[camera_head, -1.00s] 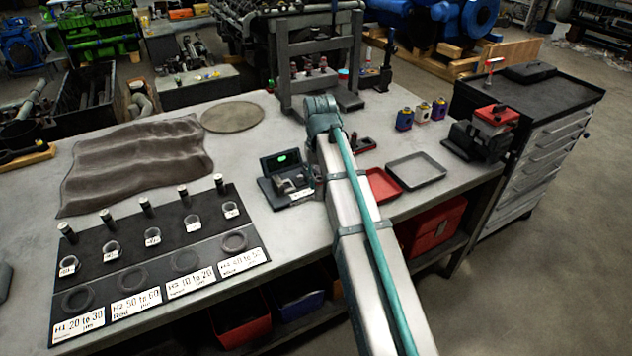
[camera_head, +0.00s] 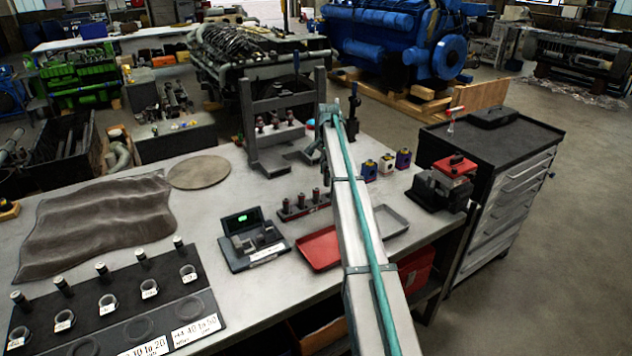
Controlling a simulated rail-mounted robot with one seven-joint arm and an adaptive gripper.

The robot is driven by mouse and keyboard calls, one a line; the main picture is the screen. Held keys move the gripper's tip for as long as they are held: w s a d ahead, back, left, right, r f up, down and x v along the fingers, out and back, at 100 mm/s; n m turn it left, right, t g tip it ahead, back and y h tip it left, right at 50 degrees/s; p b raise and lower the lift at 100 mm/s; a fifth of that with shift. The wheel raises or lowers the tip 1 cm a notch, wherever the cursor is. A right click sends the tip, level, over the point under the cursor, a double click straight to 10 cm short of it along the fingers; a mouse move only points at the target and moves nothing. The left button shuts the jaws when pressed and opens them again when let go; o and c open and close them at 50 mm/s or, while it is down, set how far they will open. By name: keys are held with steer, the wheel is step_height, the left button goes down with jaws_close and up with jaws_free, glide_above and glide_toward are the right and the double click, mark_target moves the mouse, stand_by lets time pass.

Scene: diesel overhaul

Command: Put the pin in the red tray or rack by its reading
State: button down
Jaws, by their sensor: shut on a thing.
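My arm reaches up the middle of the picture, and its far visible joint is near the press frame. My gripper is hidden behind the arm, so neither its fingers nor any pin in them shows. The red tray (camera_head: 318,249) lies on the bench just left of my arm, partly covered by it, and its visible part looks empty. A red rack (camera_head: 308,209) behind it holds dark upright pins. A gauge box (camera_head: 252,257) with a lit green display (camera_head: 242,219) stands open left of the tray; its reading is too small to make out.
A dark board (camera_head: 115,290) with upright pins, rings and range labels lies at the front left. A grey tray (camera_head: 390,222) sits right of my arm. A crumpled cloth (camera_head: 100,222) lies left.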

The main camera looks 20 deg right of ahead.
steer(key=shift+m, duration=0.8)
steer(key=shift+w+d+f+b, duration=0.3)
steer(key=shift+w+d+f, duration=0.4)
steer(key=shift+f, duration=0.15)
steer(key=shift+w+d+f+b, duration=0.25)
steer(key=shift+w+d+f, duration=0.35)
steer(key=shift+f, duration=0.25)
steer(key=shift+f, duration=0.2)
steer(key=shift+f, duration=0.35)
steer(key=shift+f, duration=0.35)
steer(key=shift+f+b, duration=0.3)
steer(key=shift+f+b, duration=0.45)
steer(key=shift+f, duration=1)
stand_by(1.0)
steer(key=shift+f, duration=0.3)
